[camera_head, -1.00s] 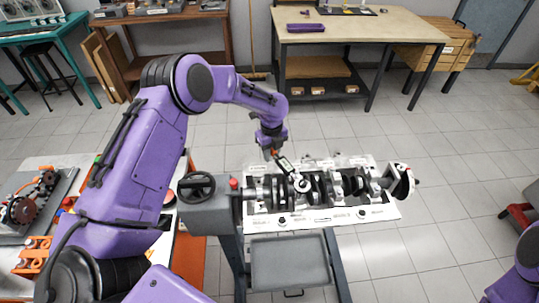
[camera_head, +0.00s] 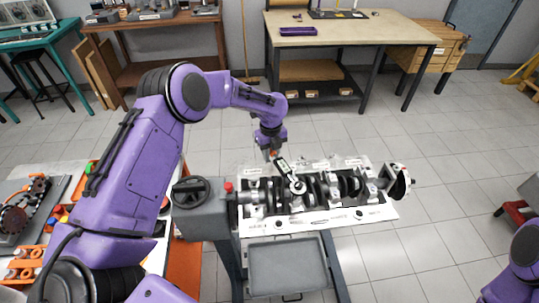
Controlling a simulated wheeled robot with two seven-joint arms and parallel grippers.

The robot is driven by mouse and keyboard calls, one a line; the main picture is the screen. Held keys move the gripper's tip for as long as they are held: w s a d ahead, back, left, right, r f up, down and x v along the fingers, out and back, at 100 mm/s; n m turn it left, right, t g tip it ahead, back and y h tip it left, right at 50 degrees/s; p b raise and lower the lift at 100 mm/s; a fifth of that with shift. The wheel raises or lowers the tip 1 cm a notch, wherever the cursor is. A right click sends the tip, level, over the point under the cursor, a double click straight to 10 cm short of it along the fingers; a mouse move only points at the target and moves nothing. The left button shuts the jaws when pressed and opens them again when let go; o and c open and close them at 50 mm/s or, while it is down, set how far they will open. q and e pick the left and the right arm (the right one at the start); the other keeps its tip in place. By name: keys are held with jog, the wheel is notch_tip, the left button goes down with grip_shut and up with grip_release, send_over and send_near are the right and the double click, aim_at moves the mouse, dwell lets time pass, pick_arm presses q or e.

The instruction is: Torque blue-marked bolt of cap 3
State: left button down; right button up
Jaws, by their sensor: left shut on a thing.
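The engine block (camera_head: 340,215) with its crankshaft (camera_head: 355,185) lies on a stand in the middle of the head view. My left gripper (camera_head: 272,155) points down over the back left part of the block. It is shut on a torque wrench (camera_head: 285,172), a dark tool with a white round head (camera_head: 298,187) over the crankshaft. Whether the head sits on a bolt is too small to tell. The blue mark and cap 3 cannot be made out. My right arm shows at the lower right edge; its gripper is out of view.
The stand has a handwheel (camera_head: 193,187) and a red knob (camera_head: 228,187) at its left. A grey tray (camera_head: 285,265) hangs below the block. A table with orange parts (camera_head: 25,262) stands at the left. A wooden workbench (camera_head: 350,28) is at the back.

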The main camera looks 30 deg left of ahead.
pick_arm(q)
jog(key=shift+w+d, duration=0.1)
jog(key=shift+d, duration=0.05)
jog(key=shift+w+d+m+b, duration=0.4)
jog(key=shift+w+m+b, duration=0.15)
jog(key=shift+m+b, duration=0.05)
dwell(0.4)
jog(key=shift+w+d+m+b, duration=0.5)
jog(key=shift+w+d+b, duration=0.05)
jog(key=shift+w+d+m+b, duration=0.5)
jog(key=shift+w+d+m, duration=0.35)
jog(key=shift+d, duration=0.15)
dwell(2.2)
jog(key=shift+w+d+m+b, duration=0.3)
jog(key=shift+d+m, duration=0.1)
jog(key=shift+d, duration=0.1)
jog(key=shift+w+d+m+b, duration=0.25)
jog(key=shift+w+d+m, duration=0.1)
jog(key=shift+d, duration=0.15)
dwell(2.1)
